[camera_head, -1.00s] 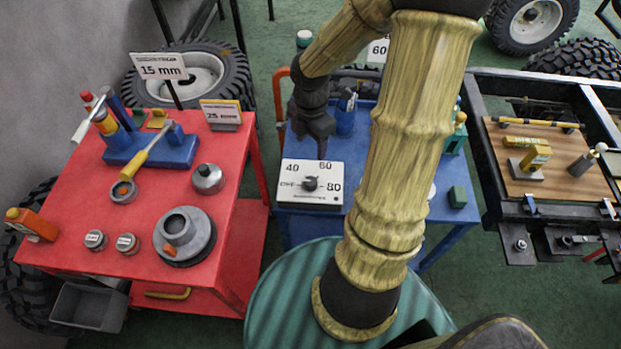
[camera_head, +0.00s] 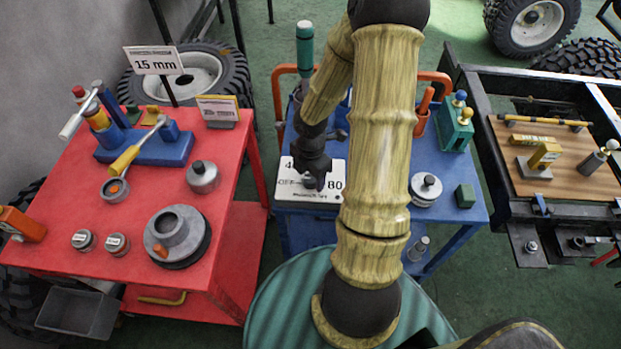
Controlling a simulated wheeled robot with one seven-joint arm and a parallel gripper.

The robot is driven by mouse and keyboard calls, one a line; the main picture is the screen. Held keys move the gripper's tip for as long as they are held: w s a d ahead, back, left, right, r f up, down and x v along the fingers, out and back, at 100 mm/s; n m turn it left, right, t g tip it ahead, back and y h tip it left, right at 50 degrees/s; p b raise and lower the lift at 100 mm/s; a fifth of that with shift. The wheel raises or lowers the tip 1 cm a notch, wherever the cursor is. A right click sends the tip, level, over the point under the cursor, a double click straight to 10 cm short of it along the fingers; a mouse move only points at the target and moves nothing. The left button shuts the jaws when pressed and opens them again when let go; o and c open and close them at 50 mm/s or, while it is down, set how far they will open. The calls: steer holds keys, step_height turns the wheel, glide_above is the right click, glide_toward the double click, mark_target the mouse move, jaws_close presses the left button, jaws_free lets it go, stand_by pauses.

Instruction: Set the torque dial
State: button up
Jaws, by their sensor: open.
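My dark gripper (camera_head: 313,183) points down over the middle of the plate, right at the dark knob. It hides most of the knob, so its pointing direction cannot be read. My gripper is open; whether its fingers touch the knob cannot be told.
The blue table (camera_head: 447,208) also bears a silver lidded pot (camera_head: 426,189), a green block (camera_head: 465,195) and a teal holder (camera_head: 455,128). A red table (camera_head: 240,215) with tools stands left. A black frame with a wooden board (camera_head: 560,185) stands right.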

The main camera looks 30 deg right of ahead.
steer(key=shift+f, duration=0.15)
steer(key=shift+c, duration=0.2)
steer(key=c, duration=0.9)
steer(key=shift+c, duration=0.2)
steer(key=shift+m, duration=0.3)
steer(key=m, duration=0.4)
steer(key=shift+p, duration=0.35)
steer(key=m, duration=0.5)
steer(key=shift+m+p, duration=0.3)
steer(key=shift+m, duration=0.1)
steer(key=m, duration=1.3)
steer(key=shift+p, duration=0.35)
steer(key=shift+m, duration=0.3)
